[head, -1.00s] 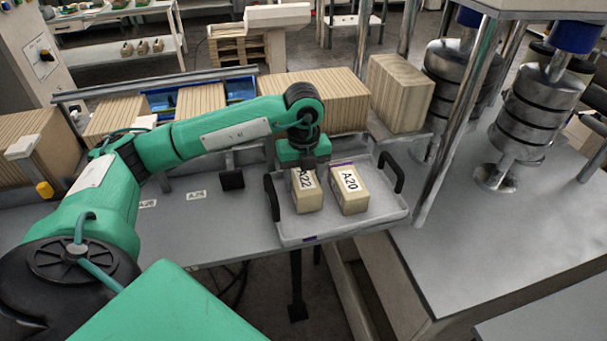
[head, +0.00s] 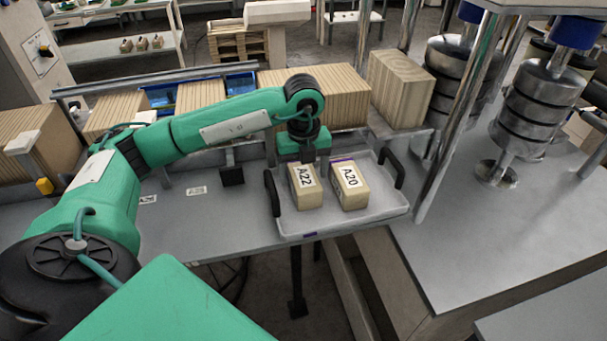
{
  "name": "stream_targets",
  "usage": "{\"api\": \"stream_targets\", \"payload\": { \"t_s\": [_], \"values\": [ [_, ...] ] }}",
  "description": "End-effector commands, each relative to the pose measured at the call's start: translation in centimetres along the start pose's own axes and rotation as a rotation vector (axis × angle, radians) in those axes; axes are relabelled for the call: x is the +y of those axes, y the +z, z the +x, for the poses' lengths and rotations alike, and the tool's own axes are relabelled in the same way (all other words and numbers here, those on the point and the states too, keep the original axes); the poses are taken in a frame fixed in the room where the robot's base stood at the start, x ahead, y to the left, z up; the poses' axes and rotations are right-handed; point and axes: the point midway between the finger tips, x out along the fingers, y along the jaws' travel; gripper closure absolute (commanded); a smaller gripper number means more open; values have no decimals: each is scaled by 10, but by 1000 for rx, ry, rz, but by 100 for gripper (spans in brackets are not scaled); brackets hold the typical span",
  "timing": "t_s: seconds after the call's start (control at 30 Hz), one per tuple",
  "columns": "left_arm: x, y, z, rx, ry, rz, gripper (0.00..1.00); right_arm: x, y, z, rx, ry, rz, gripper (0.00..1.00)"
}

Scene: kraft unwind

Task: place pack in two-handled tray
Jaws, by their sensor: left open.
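The two-handled tray (head: 345,222) is a shallow grey tray with a black handle at its left and right ends, on the grey table. Two tan packs lie in it side by side: the pack labelled A22 (head: 308,197) on the left and the pack labelled A20 (head: 351,196) on the right. My left gripper (head: 305,161) points down just above the far end of the A22 pack. It is open; its fingertips are small and partly hidden. My right gripper is not in view.
Wood-grain blocks (head: 330,92) stand in a row behind the tray, with a taller block (head: 400,90) at the right. A metal post (head: 458,120) rises right of the tray.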

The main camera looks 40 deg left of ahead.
Motion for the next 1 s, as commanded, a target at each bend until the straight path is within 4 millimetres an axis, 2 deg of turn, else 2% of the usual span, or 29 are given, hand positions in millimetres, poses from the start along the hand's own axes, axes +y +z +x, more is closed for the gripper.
{"api": "stream_targets", "payload": {
  "t_s": [0.03, 0.3, 0.5, 0.73, 1.0],
  "values": [
    [-1, 0, -4, -2, -5, 1, 24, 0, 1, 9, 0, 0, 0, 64],
    [-1, 0, -59, -3, -5, 2, 24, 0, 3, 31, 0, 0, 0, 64],
    [0, 0, -89, -3, -3, 0, 24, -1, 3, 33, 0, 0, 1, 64],
    [0, 0, -105, -1, -1, 1, 24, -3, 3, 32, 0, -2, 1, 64],
    [0, 0, -109, 0, 0, 0, 24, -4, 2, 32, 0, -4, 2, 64]
  ]
}}
